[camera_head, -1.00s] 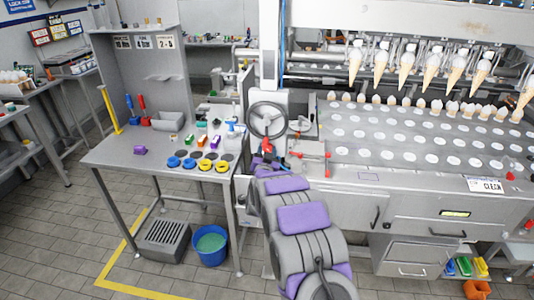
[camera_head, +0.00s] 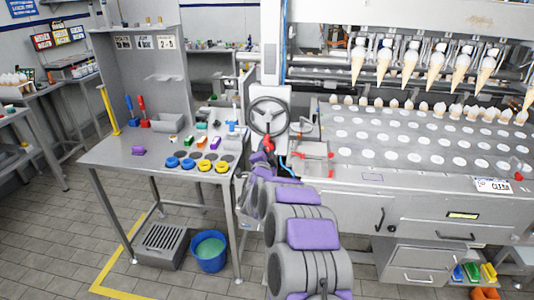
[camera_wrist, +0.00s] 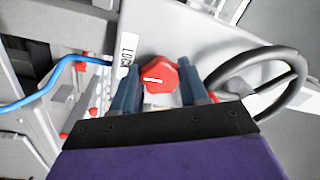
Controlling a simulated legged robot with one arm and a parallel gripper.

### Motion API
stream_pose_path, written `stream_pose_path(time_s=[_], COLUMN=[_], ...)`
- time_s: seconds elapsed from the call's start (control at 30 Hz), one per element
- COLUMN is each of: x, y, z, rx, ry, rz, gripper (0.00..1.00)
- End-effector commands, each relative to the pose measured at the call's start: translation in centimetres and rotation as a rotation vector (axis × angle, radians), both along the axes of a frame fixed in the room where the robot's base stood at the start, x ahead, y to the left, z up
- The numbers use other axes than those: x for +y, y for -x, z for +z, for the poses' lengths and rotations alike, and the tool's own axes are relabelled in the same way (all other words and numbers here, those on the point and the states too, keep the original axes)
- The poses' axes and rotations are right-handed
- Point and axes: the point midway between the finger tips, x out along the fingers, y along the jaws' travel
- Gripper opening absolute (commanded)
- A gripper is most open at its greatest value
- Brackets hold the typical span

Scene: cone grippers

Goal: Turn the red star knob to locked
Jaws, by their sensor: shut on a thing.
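The red star knob (camera_wrist: 158,77) shows in the wrist view between the two dark blue fingers of my gripper (camera_wrist: 159,68). My gripper is shut on it. A short white mark on the knob points roughly left. A white label (camera_wrist: 128,49) with partly readable black letters, seemingly starting "LOC", sits just left of the knob. In the head view the knob (camera_head: 268,144) is a small red spot below the handwheel, at the far end of my arm. My arm hides much of the area around it.
A dark handwheel (camera_head: 268,115) stands just above the knob and shows close on the right in the wrist view. A blue hose (camera_wrist: 60,66) runs at left. A bench (camera_head: 110,154) with blue and yellow rings is left; the cone machine is right.

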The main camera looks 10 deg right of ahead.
Motion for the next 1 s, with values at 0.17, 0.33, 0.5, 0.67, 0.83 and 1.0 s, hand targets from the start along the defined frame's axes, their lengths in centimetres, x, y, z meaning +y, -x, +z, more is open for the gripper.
stream_pose_path(time_s=[0.17, 0.33, 0.5, 0.67, 0.83, 1.0], x=[0.11, 0.09, 0.07, 0.06, 0.03, 0.02], y=[0.04, 0.04, 0.05, 0.05, 0.07, 0.11], z=[-0.46, -0.43, -0.43, -0.45, -0.30, -0.12], rx=[-0.004, -0.008, -0.008, -0.007, -0.010, -0.013], ry=[-0.039, -0.051, -0.052, -0.051, -0.051, -0.050], rz=[0.002, 0.001, 0.001, 0.000, 0.000, -0.001], gripper=[0.13, 0.13, 0.13, 0.45, 0.61, 0.69])
